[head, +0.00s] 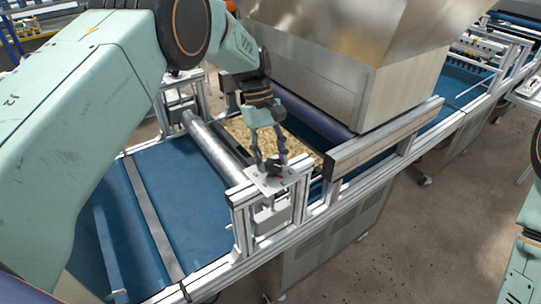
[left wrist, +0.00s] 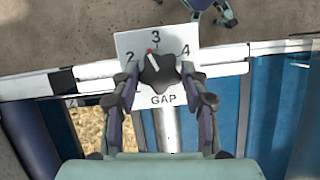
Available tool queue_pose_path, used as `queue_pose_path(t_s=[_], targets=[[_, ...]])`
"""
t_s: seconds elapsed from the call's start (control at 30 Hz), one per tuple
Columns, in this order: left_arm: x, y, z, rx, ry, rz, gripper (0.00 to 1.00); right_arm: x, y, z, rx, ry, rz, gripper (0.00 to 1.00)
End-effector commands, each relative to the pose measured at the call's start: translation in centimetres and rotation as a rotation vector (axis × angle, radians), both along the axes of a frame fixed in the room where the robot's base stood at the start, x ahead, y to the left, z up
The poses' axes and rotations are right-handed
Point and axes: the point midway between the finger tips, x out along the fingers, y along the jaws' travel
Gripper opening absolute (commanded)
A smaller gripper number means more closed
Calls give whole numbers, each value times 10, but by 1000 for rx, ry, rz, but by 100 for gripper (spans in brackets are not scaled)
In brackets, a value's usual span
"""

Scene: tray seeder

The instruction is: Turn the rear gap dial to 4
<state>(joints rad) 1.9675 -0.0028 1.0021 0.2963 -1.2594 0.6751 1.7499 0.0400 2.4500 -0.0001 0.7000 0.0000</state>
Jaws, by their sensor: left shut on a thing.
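The gap dial (left wrist: 158,72) is a dark knob on a white plate (left wrist: 210,69) marked 2, 3, 4 and GAP. Its white pointer with a red tip points just left of the 3, on the side toward the 2. My left gripper (left wrist: 160,88) is shut on the knob, one finger on each side. In the head view my left gripper (head: 269,165) reaches down from above to the dial plate (head: 270,184) on the frame's near rail. The knob is mostly hidden there. Part of what looks like my right gripper shows at the top of the left wrist view (left wrist: 213,10), cut off.
A metal roller (head: 212,134) and the blue belt (head: 180,190) lie left of the dial. A bed of tan grain (head: 240,132) lies behind it. A large metal hopper (head: 335,75) stands to the right. Open floor (head: 440,215) lies at the right.

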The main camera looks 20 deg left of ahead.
Motion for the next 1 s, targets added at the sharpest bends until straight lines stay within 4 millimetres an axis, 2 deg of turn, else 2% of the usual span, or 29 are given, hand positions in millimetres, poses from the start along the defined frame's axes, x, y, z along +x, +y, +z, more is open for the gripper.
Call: queue_pose_path(t_s=[1.0], targets=[[4, -8, 1, 2, -4, -965, 13, 0, 0, -10, 0, 0, 0, 40]])
